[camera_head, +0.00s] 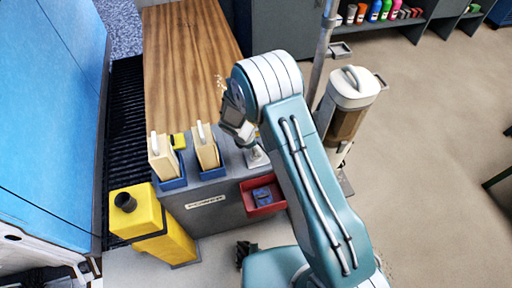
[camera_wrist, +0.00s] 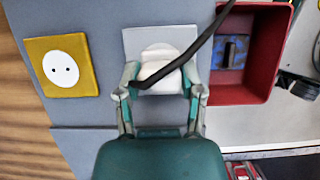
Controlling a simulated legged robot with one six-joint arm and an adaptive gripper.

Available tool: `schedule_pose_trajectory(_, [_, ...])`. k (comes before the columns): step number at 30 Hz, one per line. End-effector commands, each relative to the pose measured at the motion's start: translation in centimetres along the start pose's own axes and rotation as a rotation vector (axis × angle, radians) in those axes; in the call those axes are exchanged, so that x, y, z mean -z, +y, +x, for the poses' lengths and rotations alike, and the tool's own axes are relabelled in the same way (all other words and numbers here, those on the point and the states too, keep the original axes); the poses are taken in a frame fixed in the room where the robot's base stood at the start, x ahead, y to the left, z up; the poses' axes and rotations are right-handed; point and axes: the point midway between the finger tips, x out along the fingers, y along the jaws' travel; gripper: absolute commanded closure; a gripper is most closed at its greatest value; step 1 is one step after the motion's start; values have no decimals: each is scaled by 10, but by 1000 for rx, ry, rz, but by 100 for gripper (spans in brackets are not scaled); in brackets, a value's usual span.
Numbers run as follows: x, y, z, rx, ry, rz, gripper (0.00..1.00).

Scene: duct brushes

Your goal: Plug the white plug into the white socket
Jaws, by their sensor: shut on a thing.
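In the wrist view, my gripper (camera_wrist: 160,78) is shut on the white plug (camera_wrist: 158,68), with one finger on each side of it. The plug is over the pale plate of the white socket (camera_wrist: 133,42). The plug and fingers cover part of the socket face, and I cannot tell how deep the plug sits. A black cable (camera_wrist: 195,48) crosses in front of the plug and rises to the upper right. In the head view, my gripper (camera_head: 243,132) is at the right end of the grey panel, mostly hidden by my wrist.
A yellow socket (camera_wrist: 40,82) with a white round face is left of the white one. A red bin (camera_wrist: 237,87) with a blue item is close on the right. In the head view, cream blocks in blue holders (camera_head: 173,184) and a yellow box (camera_head: 150,222) stand left.

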Motion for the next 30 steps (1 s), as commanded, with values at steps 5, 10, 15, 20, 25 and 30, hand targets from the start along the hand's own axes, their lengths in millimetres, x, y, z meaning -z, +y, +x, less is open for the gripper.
schedule_pose_trajectory(5, [1,0,2,0,0,0,92])
schedule_pose_trajectory(10, [2,0,4,0,0,-1,92])
schedule_pose_trajectory(15, [3,0,7,0,-1,-1,92])
schedule_pose_trajectory(20, [4,0,9,0,-1,0,92])
schedule_pose_trajectory(25, [4,0,10,0,0,0,9])
schedule_pose_trajectory(30, [4,0,10,0,0,0,9])
